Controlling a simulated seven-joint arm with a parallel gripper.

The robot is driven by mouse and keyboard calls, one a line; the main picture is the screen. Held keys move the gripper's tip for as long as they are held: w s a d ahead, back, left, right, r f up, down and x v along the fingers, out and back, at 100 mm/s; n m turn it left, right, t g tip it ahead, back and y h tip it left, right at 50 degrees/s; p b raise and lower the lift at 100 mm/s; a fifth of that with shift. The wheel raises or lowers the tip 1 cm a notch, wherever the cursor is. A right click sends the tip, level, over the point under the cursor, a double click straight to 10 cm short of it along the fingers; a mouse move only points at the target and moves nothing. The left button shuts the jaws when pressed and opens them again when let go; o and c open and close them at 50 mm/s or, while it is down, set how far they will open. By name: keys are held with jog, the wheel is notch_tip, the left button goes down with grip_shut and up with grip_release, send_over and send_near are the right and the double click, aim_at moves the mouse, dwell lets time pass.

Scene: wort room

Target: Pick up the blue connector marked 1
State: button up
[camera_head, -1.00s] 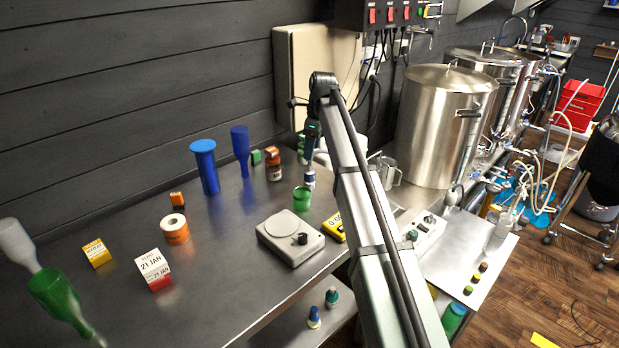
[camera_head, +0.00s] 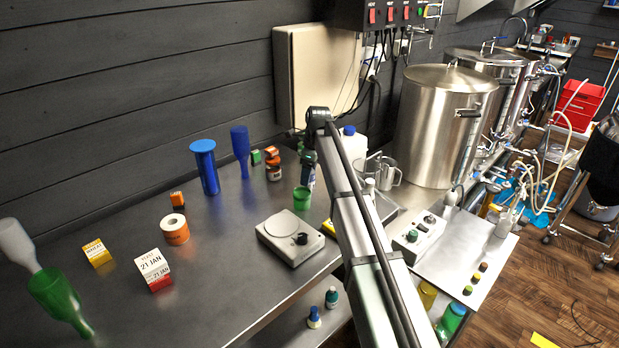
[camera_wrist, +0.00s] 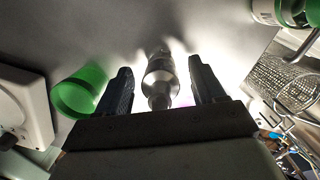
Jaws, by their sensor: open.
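My gripper (camera_wrist: 160,68) is open in the wrist view, its two dark fingers apart. A shiny grey, bottle-shaped piece (camera_wrist: 160,78) stands between the fingers with space on both sides. In the head view my gripper (camera_head: 309,165) is over the steel table, behind the green cup, and largely covers this piece. I cannot read a mark 1 on anything, so I cannot tell which piece is the blue connector. A small blue piece with a yellow base (camera_head: 314,318) stands on the lower shelf, beside a dark teal one (camera_head: 332,297).
A green cup (camera_head: 302,198) is close to my gripper and shows left of the fingers in the wrist view (camera_wrist: 80,90). A grey scale-like device (camera_head: 290,238) stands in front. A blue cylinder (camera_head: 205,168) and small orange jars (camera_head: 273,168) stand to the left. Steel pots (camera_head: 440,125) are right.

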jog(key=c, duration=1.2)
jog(key=shift+r, duration=0.15)
